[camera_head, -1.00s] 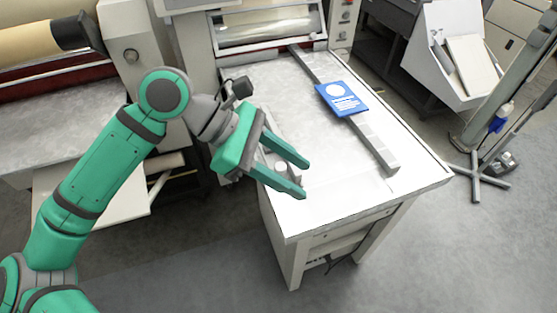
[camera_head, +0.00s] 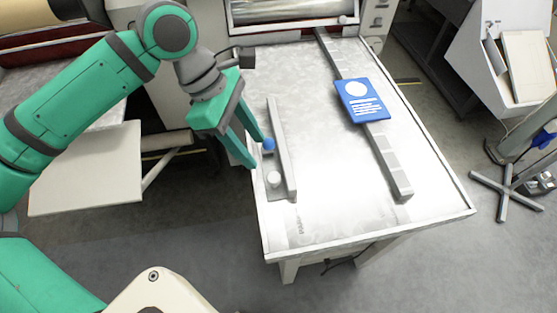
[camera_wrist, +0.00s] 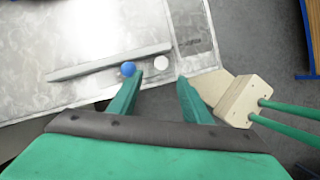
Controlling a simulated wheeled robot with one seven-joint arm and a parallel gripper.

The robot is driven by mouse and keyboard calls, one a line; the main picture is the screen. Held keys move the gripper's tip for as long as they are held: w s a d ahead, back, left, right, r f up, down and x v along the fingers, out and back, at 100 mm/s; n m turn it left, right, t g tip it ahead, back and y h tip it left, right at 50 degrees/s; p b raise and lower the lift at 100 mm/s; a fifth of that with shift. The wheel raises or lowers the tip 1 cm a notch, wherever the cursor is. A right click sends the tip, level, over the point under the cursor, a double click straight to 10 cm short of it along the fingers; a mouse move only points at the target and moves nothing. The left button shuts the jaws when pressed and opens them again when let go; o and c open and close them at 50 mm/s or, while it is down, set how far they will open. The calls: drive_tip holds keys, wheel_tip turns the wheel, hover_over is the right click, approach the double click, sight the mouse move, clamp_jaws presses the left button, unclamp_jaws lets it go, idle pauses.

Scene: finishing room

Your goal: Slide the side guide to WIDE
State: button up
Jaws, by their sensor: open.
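The side guide (camera_head: 284,150) is a long grey bar on a flat base along the left side of the metal table (camera_head: 330,205). A blue knob (camera_head: 268,145) and a white knob (camera_head: 275,179) stand on its left side. The guide (camera_wrist: 100,64), blue knob (camera_wrist: 128,69) and white knob (camera_wrist: 162,63) also show in the wrist view. My gripper (camera_head: 259,155) is open and empty at the table's left edge, fingers pointing down toward the knobs. In the wrist view, the left fingertip (camera_wrist: 159,77) is close to the blue knob; I cannot tell whether they touch.
A second grey rail (camera_head: 390,162) runs along the table's right side, with a blue printed card (camera_head: 361,100) on it. The tabletop between the bars is clear. Rollers (camera_head: 290,12) stand at the back. Small print near the front left is unreadable.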

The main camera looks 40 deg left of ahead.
sight(274, 177)
drive_tip(key=x, duration=1)
drive_tip(key=shift+s+d+f, duration=0.1)
drive_tip(key=shift+d+f, duration=0.05)
drive_tip(key=shift+d, duration=0.05)
clamp_jaws()
